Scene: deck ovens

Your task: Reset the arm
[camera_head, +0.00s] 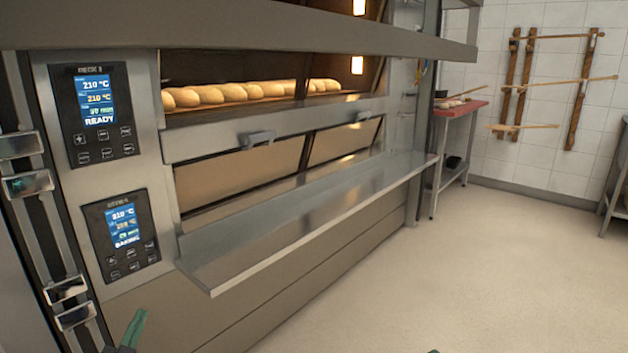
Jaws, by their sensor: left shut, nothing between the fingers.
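My left gripper (130,333) shows at the bottom left edge, with its green fingers shut and empty. It is in front of the oven's lower panel, below the lower control display, and holds nothing. Only a tiny dark green sliver (433,351) shows at the bottom edge right of centre. It may be the tip of my right gripper, but too little shows to tell its state. The rest of both arms is out of the picture.
The deck oven (270,300) fills the left side. Its upper deck is open, with several loaves (205,95) inside. A steel shelf (320,215) juts out in front. A red-topped table (462,108) and wall rack (515,85) stand behind. The floor at right is clear.

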